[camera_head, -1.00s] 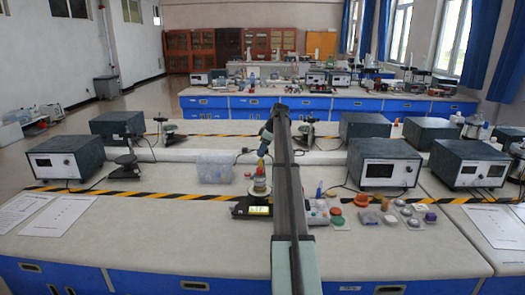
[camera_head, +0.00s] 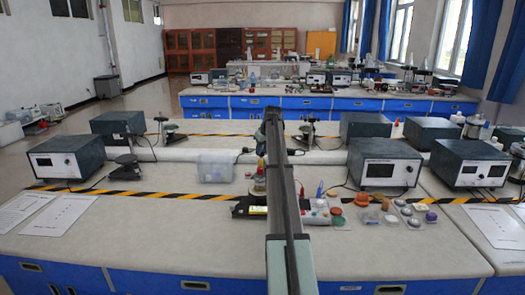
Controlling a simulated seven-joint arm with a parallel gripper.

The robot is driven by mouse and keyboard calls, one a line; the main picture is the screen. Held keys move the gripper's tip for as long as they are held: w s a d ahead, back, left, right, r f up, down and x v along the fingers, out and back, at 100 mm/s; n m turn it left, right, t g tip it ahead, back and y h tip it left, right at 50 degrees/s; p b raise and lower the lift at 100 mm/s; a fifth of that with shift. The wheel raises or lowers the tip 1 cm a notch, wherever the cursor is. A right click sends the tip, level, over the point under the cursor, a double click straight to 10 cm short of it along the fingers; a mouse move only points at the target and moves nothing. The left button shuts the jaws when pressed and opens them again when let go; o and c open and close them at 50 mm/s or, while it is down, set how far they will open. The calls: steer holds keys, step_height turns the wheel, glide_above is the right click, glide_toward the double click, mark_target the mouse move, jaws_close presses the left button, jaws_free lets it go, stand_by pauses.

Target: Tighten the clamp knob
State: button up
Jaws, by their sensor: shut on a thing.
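A round clamp device (camera_head: 257,188) stands on a black base (camera_head: 243,211) with a yellow label, near the middle of the front bench. Its right side is hidden behind my arm. My gripper (camera_head: 261,172) points down at the top of the device. It is shut on the clamp knob, which is small and mostly hidden by the fingers and arm.
A clear plastic box (camera_head: 215,166) stands behind and left of the device. Small coloured parts, including an orange piece (camera_head: 362,199), lie to the right. A meter box (camera_head: 65,157) and papers (camera_head: 55,215) are at left. The bench front is clear.

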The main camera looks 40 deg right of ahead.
stand_by(0.4)
steer(key=o, duration=1.1)
steer(key=shift+c, duration=0.2)
steer(key=v, duration=1.4)
steer(key=shift+w+a+f, duration=0.1)
steer(key=shift+w+a, duration=0.05)
steer(key=shift+w, duration=0.05)
